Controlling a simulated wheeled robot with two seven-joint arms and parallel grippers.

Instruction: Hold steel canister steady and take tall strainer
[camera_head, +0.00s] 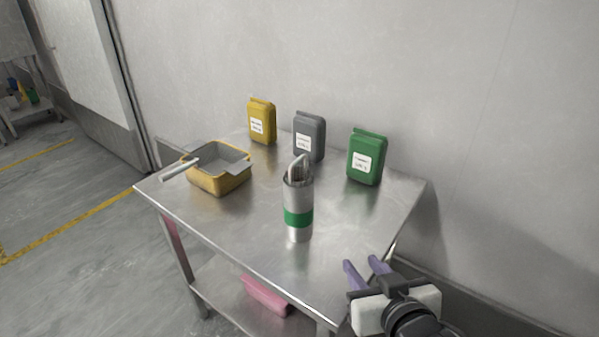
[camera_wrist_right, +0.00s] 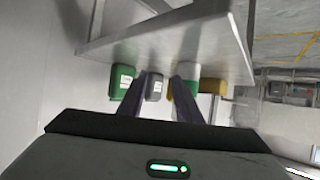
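The steel canister (camera_head: 298,229) with a green band stands upright on the metal table, near the middle of its front part. A strainer (camera_head: 301,169) sits in its top, with a loop handle sticking up; its lower part is hidden inside. My right gripper (camera_head: 366,264) is at the table's right front edge, to the right of the canister and apart from it. Its two purple fingers are spread with nothing between them. They also show apart in the right wrist view (camera_wrist_right: 160,88). My left gripper is not in view.
The steel table (camera_head: 240,225) has free room around the canister. A pink item (camera_head: 266,294) lies on the lower shelf.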

